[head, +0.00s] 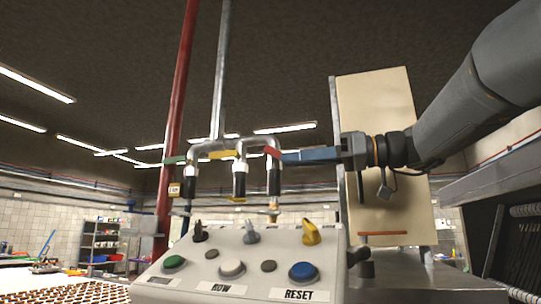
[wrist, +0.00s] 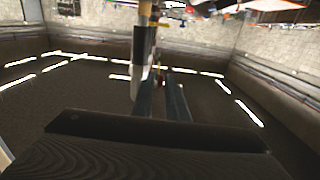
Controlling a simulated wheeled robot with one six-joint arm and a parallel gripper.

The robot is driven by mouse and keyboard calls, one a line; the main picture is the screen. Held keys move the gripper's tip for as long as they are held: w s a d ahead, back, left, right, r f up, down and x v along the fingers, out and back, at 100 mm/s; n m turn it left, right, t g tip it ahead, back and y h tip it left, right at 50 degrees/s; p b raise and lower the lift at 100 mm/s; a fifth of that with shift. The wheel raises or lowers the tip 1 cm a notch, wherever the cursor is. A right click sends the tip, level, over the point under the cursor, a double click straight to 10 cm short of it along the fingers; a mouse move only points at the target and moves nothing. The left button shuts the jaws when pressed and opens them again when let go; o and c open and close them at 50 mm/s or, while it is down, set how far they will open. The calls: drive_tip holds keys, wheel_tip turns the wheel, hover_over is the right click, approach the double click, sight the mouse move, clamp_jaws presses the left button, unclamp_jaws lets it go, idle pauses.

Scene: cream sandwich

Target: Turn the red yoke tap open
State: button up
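The red yoke tap (head: 272,152) is a short red lever on the rightmost of three pipe drops, slanting down to the right in the head view. My gripper (head: 284,157) reaches in from the right with its blue fingertips at the lever's right end. In the wrist view the two fingers (wrist: 162,92) stand apart with a clear gap. A small reddish bit shows near the tips, beside the black and white pipe drop (wrist: 144,50). The fingers hide part of the lever, and contact cannot be made out.
A yellow lever (head: 223,154) and a green lever (head: 175,160) sit on the drops to the left. Below is a control panel (head: 240,262) with buttons and knobs. A tall cream cabinet (head: 375,100) stands behind my gripper. A red vertical pipe (head: 178,90) rises at left.

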drive_tip(key=p+x, duration=0.2)
drive_tip(key=x, duration=0.4)
drive_tip(key=shift+a, duration=0.25)
clamp_jaws()
drive_tip(key=shift+f+b, duration=0.2)
drive_tip(key=shift+b, duration=0.9)
drive_tip(key=y+b, duration=0.1)
drive_tip(key=b, duration=0.8)
drive_tip(key=a+t+y+b, duration=0.1)
drive_tip(key=y+b, duration=0.1)
drive_tip(key=b, duration=0.6)
drive_tip(key=shift+w+r+b, duration=0.1)
drive_tip(key=shift+w+b, duration=0.05)
drive_tip(key=shift+b, duration=0.25)
drive_tip(key=shift+r+y+b, duration=0.2)
drive_tip(key=shift+y+b, duration=0.3)
drive_tip(key=shift+b, duration=0.55)
unclamp_jaws()
